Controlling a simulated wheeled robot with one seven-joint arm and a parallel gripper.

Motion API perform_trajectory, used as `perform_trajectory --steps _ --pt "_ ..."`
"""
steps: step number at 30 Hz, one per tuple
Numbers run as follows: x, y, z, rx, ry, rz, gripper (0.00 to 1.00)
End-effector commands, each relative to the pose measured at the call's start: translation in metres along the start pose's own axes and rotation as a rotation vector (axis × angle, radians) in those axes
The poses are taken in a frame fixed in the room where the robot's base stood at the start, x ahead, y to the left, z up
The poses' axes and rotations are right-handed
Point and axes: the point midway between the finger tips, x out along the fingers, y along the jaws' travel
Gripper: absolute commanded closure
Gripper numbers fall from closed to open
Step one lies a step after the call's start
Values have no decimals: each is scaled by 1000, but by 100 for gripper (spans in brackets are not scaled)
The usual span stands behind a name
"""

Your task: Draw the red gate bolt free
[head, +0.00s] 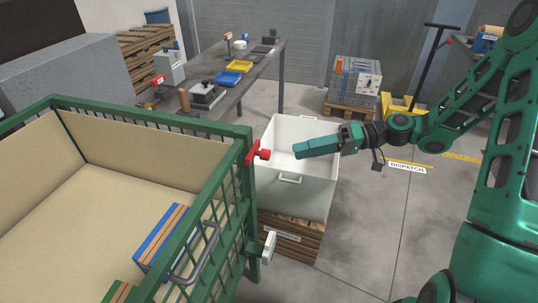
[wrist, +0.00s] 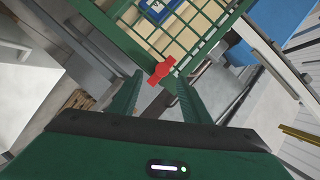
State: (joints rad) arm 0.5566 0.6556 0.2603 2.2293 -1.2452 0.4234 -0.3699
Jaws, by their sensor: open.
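The red gate bolt (head: 263,154) sits at the top of the green gate post, on the right corner of the green cage (head: 150,119). Its red knob points right, toward my gripper (head: 297,151). My gripper reaches in from the right above a white bin, its fingertips a short gap away from the bolt. In the wrist view the red bolt (wrist: 161,71) shows beyond and between the tips of my two open fingers (wrist: 158,82), with the green mesh gate behind it. Nothing is between the fingers.
The white bin (head: 322,190) stands on a wooden pallet stack (head: 290,238) right of the cage. A grey gate handle (head: 197,252) and a white latch piece (head: 268,247) are on the gate side. A workbench (head: 262,62) stands behind.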

Motion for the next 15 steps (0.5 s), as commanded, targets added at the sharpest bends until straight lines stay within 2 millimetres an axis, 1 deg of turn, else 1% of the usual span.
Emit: perform_trajectory --steps 4,8,15 --pt "4 -3 -5 -10 26 -33 57" --pt "17 -4 -6 -11 25 -37 57" --pt "59 -5 -6 -9 23 -35 57"
